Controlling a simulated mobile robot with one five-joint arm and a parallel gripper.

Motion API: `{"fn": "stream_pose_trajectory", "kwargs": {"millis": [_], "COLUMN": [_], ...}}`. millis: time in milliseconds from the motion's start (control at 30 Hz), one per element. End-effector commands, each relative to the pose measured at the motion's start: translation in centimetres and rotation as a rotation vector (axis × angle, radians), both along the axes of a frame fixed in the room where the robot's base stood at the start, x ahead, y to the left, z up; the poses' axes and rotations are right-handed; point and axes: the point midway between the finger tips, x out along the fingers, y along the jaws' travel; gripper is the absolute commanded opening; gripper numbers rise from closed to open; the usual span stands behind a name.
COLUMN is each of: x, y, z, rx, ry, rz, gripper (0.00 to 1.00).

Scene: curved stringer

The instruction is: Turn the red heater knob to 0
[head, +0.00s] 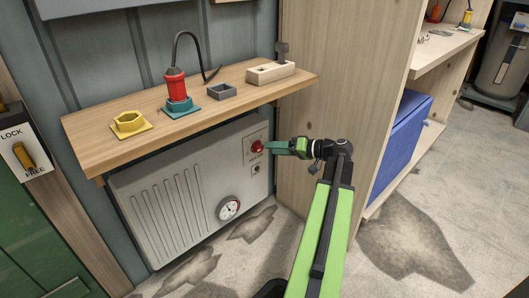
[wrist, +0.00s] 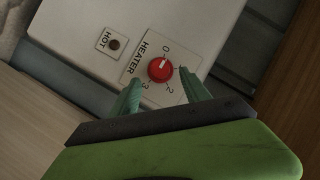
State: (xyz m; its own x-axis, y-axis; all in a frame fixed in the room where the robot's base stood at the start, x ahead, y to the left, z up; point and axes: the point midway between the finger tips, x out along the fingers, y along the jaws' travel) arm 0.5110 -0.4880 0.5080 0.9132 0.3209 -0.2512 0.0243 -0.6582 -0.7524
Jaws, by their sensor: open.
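The red heater knob (head: 257,147) is on a small plate on the front of the grey heater panel. It shows larger in the wrist view (wrist: 160,69), on the HEATER plate (wrist: 136,77) marked 0 to 3. A small light mark on the knob points to the upper right there, roughly between 0 and 1; its exact setting is hard to tell. My gripper (head: 272,147) is just to the right of the knob in the head view. In the wrist view its green fingers (wrist: 160,82) are open, one on each side below the knob, and appear apart from it.
A wooden shelf (head: 100,150) juts out above the panel. It carries a yellow socket (head: 131,124), a red plug (head: 175,85), a grey tray (head: 222,92) and a wooden block (head: 269,72). A wooden side wall (head: 335,80) stands close behind my arm. A dial gauge (head: 229,209) is below.

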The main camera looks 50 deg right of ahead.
Motion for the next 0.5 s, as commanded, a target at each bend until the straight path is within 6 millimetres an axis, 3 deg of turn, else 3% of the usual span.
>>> {"fn": "stream_pose_trajectory", "kwargs": {"millis": [200,500], "x": [3.4,4.3], "y": [1.2,1.5], "z": [-1.1,-1.2], "rx": [0.0,0.001], "ry": [0.001,0.0], "rz": [0.001,-0.002], "gripper": [0.55,0.55]}}
